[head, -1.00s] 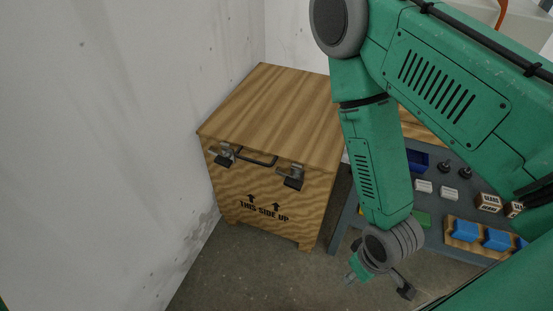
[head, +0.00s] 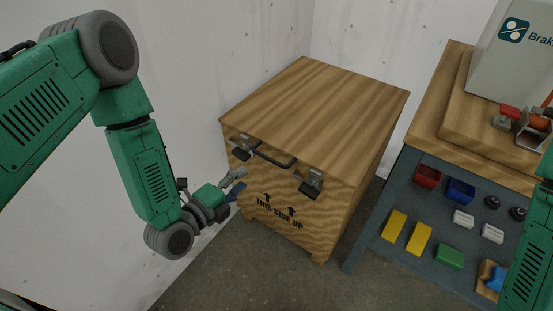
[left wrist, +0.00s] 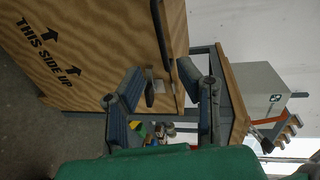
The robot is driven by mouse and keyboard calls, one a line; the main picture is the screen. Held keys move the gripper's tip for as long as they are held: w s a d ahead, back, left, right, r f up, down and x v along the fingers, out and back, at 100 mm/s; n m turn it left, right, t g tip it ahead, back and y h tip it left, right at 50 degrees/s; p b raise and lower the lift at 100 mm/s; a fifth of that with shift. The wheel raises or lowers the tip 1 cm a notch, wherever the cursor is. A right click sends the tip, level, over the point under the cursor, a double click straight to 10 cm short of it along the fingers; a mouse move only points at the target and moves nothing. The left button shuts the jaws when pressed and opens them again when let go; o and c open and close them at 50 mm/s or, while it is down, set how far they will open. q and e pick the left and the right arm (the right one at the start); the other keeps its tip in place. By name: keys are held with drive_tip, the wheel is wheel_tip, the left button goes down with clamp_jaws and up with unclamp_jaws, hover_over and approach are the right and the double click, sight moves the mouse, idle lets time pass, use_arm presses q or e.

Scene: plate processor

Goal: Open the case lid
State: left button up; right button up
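The wooden case (head: 290,215) stands on the floor against the wall, with "THIS SIDE UP" on its front. Its flat lid (head: 315,105) is closed. A dark handle (head: 272,158) is on the upper front, between a left latch (head: 243,150) and a right latch (head: 311,184). My left gripper (head: 240,181) is in front of the case's left front, below the left latch. In the left wrist view my left gripper (left wrist: 163,76) has its fingers spread, with the case front (left wrist: 90,50) beyond. Whether it touches the case is unclear. My right gripper is out of view.
A workbench (head: 425,130) stands right of the case, with coloured bins and blocks on its lower shelf (head: 415,262). A grey machine (head: 508,60) is on top. The wall is close on the left. Floor (head: 290,275) before the case is clear.

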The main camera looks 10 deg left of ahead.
sight(269, 159)
use_arm(q)
drive_tip(key=b+x, duration=0.3)
drive_tip(key=x, duration=0.9)
drive_tip(key=shift+d+r, duration=0.1)
drive_tip(key=shift+d, duration=0.05)
clamp_jaws()
